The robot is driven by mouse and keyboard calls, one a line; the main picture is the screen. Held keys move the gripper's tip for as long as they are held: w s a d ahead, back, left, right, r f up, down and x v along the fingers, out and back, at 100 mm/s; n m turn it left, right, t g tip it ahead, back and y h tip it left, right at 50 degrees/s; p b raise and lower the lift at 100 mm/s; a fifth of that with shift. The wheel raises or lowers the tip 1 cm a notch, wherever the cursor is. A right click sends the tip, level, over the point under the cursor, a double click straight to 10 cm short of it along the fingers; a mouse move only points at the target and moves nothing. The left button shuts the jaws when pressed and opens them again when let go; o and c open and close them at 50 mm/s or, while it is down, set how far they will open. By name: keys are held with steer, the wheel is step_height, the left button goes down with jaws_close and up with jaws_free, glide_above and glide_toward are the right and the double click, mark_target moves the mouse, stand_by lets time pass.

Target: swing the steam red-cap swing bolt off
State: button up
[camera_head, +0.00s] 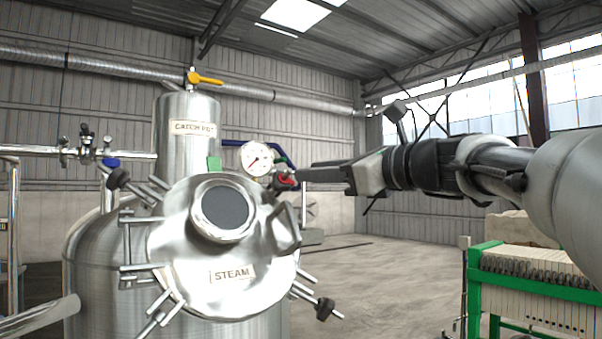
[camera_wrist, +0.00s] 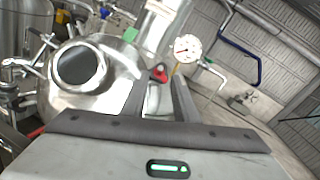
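The steam lid (camera_head: 225,295) is a round steel cover with a STEAM label and a dark sight glass, closed on the tank (camera_head: 90,270). The red-cap swing bolt (camera_head: 287,180) is at the lid's upper right rim; its red cap also shows in the wrist view (camera_wrist: 159,73). My gripper (camera_head: 303,177) reaches in from the right, fingertips close to the red cap. In the wrist view my gripper (camera_wrist: 164,84) is open, with the cap in line with the gap between its fingers. I cannot tell whether the fingers touch it.
A pressure gauge (camera_head: 256,158) stands just behind the bolt. Black-knobbed swing bolts (camera_head: 324,309) and a lid handle (camera_head: 288,232) stick out around the lid. The catch pot (camera_head: 187,125) stands behind. A green-framed rack (camera_head: 530,280) is at right; floor between is clear.

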mark_target(279, 185)
steer(key=x, duration=0.5)
steer(key=shift+w+a, duration=0.1)
jaws_close()
stand_by(1.3)
